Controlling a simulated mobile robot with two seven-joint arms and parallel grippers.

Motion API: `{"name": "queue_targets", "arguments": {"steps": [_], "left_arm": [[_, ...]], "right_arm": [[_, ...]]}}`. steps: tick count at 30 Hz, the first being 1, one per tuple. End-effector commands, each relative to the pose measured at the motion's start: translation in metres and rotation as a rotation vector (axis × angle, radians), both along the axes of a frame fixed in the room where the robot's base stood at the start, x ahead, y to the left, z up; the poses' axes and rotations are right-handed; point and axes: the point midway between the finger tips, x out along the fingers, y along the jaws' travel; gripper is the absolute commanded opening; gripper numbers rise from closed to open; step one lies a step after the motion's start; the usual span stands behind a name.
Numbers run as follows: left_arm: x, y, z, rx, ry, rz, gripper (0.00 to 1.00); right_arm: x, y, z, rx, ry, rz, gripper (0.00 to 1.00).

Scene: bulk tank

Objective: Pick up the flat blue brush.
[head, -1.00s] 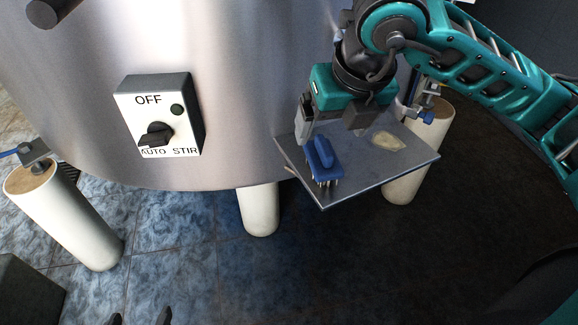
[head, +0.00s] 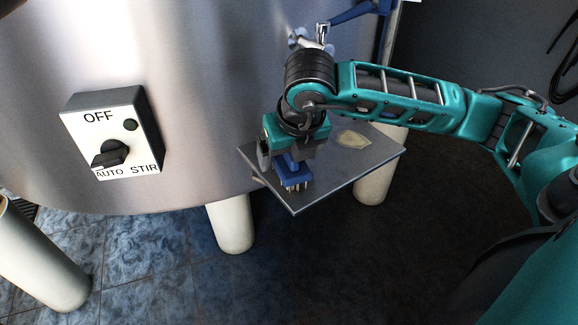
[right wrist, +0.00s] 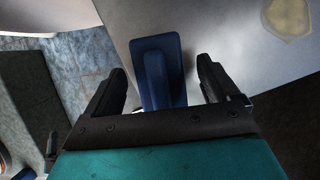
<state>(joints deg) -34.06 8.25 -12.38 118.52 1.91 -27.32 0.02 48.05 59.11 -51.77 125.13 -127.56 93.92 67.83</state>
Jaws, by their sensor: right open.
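The flat blue brush (head: 293,174) lies bristles down on the metal shelf (head: 325,181) at the tank's side. In the right wrist view the brush (right wrist: 158,68), with its raised handle, sits between the two open fingers. My right gripper (right wrist: 162,88) is open around it, with a gap on each side. In the head view the right gripper (head: 284,158) is directly over the brush and hides its upper part. I cannot tell how far the fingertips reach down beside the handle. My left gripper is not in view.
The steel tank (head: 200,70) rises close behind the shelf. A switch box (head: 113,135) is on its wall at left. A pale patch (head: 353,138) marks the shelf's right part. A blue-handled valve (head: 345,17) is above. White legs (head: 232,224) stand below.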

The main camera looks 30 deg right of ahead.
Motion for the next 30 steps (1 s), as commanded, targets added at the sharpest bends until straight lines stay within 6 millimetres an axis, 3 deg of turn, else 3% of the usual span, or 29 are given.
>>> {"name": "queue_targets", "arguments": {"steps": [3,11,30], "left_arm": [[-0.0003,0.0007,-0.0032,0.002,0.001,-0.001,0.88],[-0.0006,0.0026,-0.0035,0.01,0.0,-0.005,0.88],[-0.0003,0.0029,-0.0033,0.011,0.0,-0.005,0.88]], "right_arm": [[0.0038,-0.0005,-0.0105,0.001,0.0,0.0,0.88],[0.0044,-0.0005,-0.0111,0.001,-0.001,0.002,0.87],[0.0044,-0.0004,-0.0105,0.001,-0.001,0.002,0.27]]}}
